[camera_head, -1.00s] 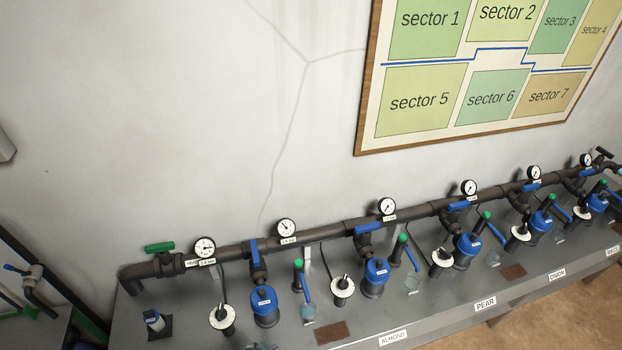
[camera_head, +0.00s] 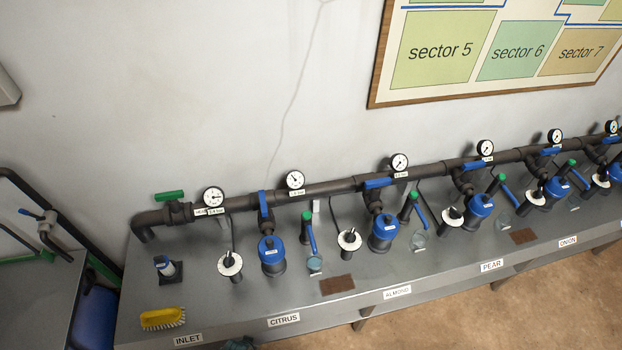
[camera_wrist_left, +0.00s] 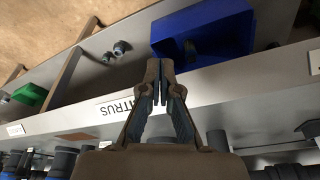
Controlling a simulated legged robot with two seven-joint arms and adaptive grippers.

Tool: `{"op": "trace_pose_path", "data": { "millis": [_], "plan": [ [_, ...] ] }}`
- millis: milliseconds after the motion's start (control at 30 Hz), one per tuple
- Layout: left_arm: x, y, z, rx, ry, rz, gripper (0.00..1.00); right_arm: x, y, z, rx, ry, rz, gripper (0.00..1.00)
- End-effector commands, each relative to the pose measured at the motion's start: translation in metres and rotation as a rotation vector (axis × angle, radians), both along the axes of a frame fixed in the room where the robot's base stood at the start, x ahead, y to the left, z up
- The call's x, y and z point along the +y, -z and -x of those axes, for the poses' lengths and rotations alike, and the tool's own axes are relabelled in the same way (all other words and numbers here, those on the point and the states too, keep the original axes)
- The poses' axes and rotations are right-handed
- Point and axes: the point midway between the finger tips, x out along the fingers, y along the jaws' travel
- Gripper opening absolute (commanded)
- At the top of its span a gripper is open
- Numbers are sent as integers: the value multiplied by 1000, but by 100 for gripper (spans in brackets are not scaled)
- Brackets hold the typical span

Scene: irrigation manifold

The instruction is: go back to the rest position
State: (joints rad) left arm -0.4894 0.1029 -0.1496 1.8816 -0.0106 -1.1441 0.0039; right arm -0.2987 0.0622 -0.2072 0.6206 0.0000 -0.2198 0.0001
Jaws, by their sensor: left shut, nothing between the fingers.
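My left gripper (camera_wrist_left: 160,82) shows in the left wrist view. Its two fingers are together with nothing between them. It is in front of the bench edge, over the partly hidden CITRUS label (camera_wrist_left: 118,107). In the head view neither gripper can be made out clearly. The manifold pipe (camera_head: 330,186) runs along the bench (camera_head: 215,305) there, with gauges, blue-handled valves and blue-capped units. My right gripper is in neither view.
A yellow brush (camera_head: 163,319) lies near the bench's front left corner. A blue bin (camera_wrist_left: 212,30) and a green object (camera_wrist_left: 30,96) sit below the bench edge in the wrist view. A sector board (camera_head: 480,60) hangs on the wall. Bare floor (camera_head: 535,300) lies in front.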

Motion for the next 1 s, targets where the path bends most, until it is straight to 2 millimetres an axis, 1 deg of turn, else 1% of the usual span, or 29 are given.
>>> {"op": "trace_pose_path", "data": {
  "millis": [33,67,100,167,200,267,300,367,400,500,633,700,833,900,1000],
  "plan": [
    [-2,38,8,21,2,-2,0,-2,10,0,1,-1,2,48],
    [-2,59,13,29,4,-4,0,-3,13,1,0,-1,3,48],
    [-2,88,22,40,7,-6,0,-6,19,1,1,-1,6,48],
    [-1,133,39,57,11,-7,0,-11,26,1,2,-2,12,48],
    [1,161,53,69,14,-8,0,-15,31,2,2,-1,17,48],
    [6,200,77,86,17,-8,0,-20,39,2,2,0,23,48],
    [10,223,93,97,19,-8,0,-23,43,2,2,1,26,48],
    [15,251,118,110,24,-9,0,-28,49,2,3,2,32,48],
    [19,267,135,120,26,-11,0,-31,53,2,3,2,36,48],
    [27,294,169,136,30,-11,0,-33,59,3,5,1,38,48],
    [33,310,196,148,34,-13,0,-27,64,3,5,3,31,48],
    [33,312,202,150,35,-13,0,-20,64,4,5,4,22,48],
    [31,311,205,149,36,-15,0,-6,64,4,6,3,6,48],
    [31,311,205,150,34,-17,0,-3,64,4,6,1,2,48],
    [30,311,205,150,35,-20,0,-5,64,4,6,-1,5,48]
  ]
}}
